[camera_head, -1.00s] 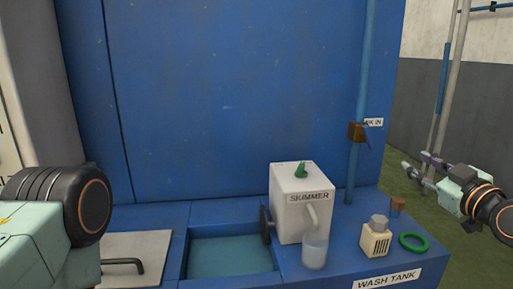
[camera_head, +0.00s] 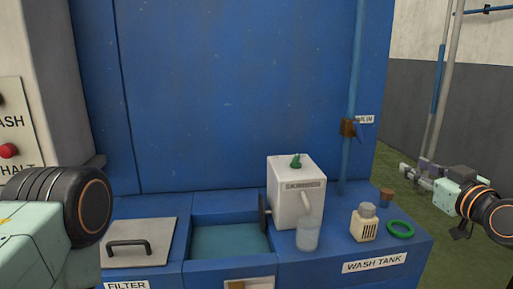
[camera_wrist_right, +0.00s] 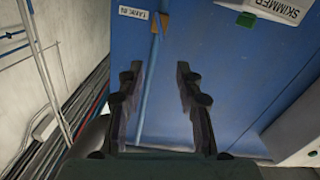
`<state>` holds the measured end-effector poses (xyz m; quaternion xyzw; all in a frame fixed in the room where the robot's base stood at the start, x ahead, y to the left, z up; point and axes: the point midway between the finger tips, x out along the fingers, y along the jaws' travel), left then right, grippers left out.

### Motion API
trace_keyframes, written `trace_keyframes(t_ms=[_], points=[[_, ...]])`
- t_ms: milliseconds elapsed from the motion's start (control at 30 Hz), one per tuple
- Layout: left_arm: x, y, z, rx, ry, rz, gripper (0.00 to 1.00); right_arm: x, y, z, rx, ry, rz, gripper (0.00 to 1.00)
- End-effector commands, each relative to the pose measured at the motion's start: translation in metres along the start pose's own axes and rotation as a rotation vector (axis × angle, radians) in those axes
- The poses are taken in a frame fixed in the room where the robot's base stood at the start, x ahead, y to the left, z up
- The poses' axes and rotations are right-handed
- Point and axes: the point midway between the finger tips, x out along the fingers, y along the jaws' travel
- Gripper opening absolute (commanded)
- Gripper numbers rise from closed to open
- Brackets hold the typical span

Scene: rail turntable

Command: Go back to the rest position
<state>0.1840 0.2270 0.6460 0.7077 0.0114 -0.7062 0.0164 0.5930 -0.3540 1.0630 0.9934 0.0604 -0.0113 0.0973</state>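My right gripper (camera_head: 418,176) is at the right of the head view, beyond the right end of the wash tank, clear of everything there. In the right wrist view its two fingers (camera_wrist_right: 158,88) stand wide apart with nothing between them. The blue panel and pipe show behind them. My left arm fills the lower left of the head view. Its gripper is outside the picture.
The blue wash tank (camera_head: 405,257) bears a white skimmer (camera_head: 288,195), a clear cup (camera_head: 307,235), a small cream bottle (camera_head: 364,225), a green ring (camera_head: 400,229) and a brown cork (camera_head: 386,197). A blue pipe (camera_head: 353,90) with a valve rises behind. Green floor is free at right.

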Motion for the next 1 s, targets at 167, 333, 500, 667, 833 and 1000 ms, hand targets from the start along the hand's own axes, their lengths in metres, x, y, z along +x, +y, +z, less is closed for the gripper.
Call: trace_keyframes(t_ms=[167, 333, 500, 667, 833, 1000], points=[[0.0, 0.0, 0.0, 0.0, 0.001, 0.0, 0.4, -0.006, -0.028, 0.027, 0.205, -0.112, -0.018, 0.35], [0.0, 0.0, 0.0, 0.0, 0.001, 0.0, 0.4, -0.021, -0.065, 0.08, 0.357, -0.288, -0.026, 0.35], [0.0, 0.0, 0.0, 0.0, 0.0, 0.0, 0.4, -0.056, -0.112, 0.154, 0.47, -0.53, -0.013, 0.35], [0.0, 0.0, 0.0, 0.0, 0.0, 0.0, 0.4, -0.113, -0.157, 0.231, 0.527, -0.793, 0.025, 0.35], [0.0, 0.0, 0.0, 0.0, 0.0, 0.0, 0.4, -0.192, -0.196, 0.3, 0.51, -1.063, 0.063, 0.35], [0.0, 0.0, 0.0, 0.0, 0.0, 0.0, 0.4, -0.283, -0.226, 0.351, 0.408, -1.315, 0.053, 0.35]])
